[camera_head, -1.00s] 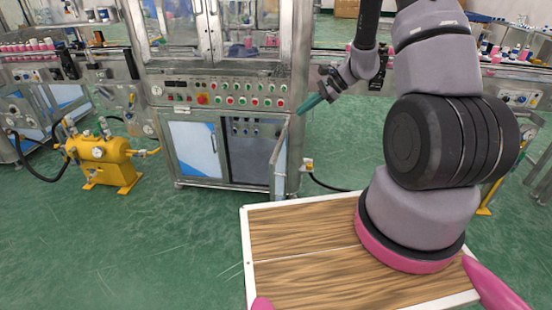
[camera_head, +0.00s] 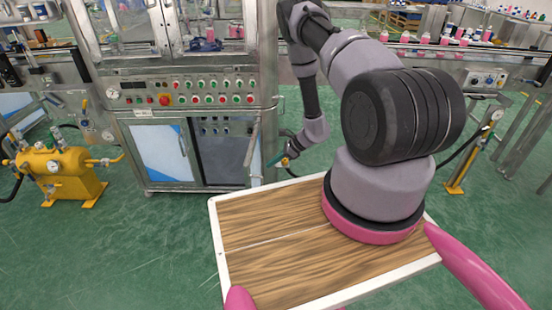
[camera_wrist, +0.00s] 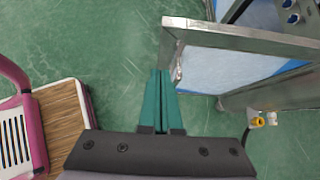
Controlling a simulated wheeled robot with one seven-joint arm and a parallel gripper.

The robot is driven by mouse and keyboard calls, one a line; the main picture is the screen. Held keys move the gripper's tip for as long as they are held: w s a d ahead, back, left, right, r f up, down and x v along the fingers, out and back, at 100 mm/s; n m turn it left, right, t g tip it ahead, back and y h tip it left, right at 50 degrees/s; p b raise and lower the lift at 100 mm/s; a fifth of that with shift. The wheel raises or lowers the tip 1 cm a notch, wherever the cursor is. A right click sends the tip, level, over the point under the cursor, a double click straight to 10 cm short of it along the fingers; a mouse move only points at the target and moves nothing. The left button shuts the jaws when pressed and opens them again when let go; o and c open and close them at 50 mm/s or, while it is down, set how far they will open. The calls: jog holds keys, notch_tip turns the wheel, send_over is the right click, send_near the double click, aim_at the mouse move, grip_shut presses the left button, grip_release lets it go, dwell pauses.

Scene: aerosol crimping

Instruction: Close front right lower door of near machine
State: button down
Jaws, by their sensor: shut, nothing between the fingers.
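The near machine (camera_head: 205,60) has its front right lower door (camera_head: 252,152) swung open, standing out from the cabinet and seen almost edge-on in the head view. The dark opening (camera_head: 218,160) beside it is exposed. In the wrist view the door (camera_wrist: 235,65) shows a metal frame, a pale blue-white panel and a handle (camera_wrist: 179,68) near its free edge. My gripper (camera_head: 277,159) is to the right of the door. Its teal fingers (camera_wrist: 160,72) are shut and empty, tips close beside the handle end; I cannot tell whether they touch the door.
The left lower door (camera_head: 162,153) is closed. A yellow tank unit (camera_head: 60,172) stands on the green floor to the left. My wood-topped base is in front of the machine. A yellow fitting (camera_wrist: 257,122) sits near the cabinet corner in the wrist view.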

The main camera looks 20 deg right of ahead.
aim_at(248, 172)
jog(key=a+f, duration=0.1)
jog(key=a, duration=0.1)
jog(key=w+a+f, duration=0.2)
jog(key=a, duration=0.1)
jog(key=shift+w+a, duration=0.2)
jog(key=shift+a, duration=0.15)
jog(key=shift+w+a, duration=0.2)
jog(key=shift+a, duration=0.25)
jog(key=shift+a, duration=0.1)
